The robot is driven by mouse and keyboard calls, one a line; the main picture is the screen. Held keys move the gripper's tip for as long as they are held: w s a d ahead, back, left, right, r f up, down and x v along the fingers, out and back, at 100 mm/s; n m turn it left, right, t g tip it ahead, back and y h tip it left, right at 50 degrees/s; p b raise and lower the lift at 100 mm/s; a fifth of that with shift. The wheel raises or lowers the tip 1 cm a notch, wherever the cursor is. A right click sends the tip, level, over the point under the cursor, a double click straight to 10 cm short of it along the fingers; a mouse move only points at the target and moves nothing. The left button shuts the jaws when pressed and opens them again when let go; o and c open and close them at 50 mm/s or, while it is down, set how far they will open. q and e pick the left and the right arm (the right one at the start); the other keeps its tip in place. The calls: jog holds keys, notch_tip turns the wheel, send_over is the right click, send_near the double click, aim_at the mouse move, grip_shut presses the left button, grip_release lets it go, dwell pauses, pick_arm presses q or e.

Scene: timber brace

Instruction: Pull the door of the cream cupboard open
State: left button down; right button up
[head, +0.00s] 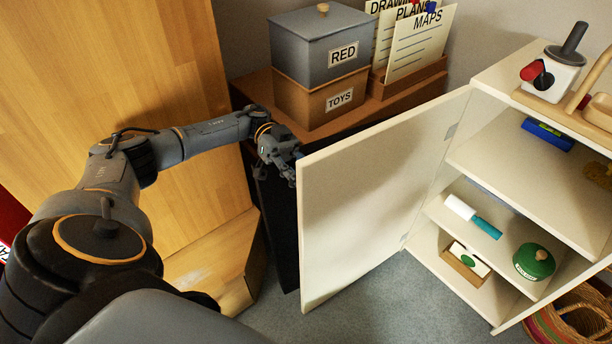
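The cream cupboard (497,162) stands at the right with its inside and shelves in plain view. Its cream door (375,195) is hinged on the cupboard's left side and stands swung wide open to the left. My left gripper (287,165) is at the door's free edge, near the top corner. The door partly hides its fingers, so I cannot tell whether they are open or shut, or whether they touch the door. No door handle shows from this side. My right gripper is out of view.
A dark cabinet with a brown top (408,98) stands behind the door, bearing a grey RED box (310,50), a TOYS box (297,103) and a file holder. The cupboard holds a green tin (534,262) and other items. A woven basket (572,318) stands at bottom right. Grey floor (375,300) is clear.

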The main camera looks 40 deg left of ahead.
pick_arm(q)
jog(key=c, duration=1)
grip_release()
notch_tip(320, 180, up, 10)
jog(key=shift+r, duration=0.1)
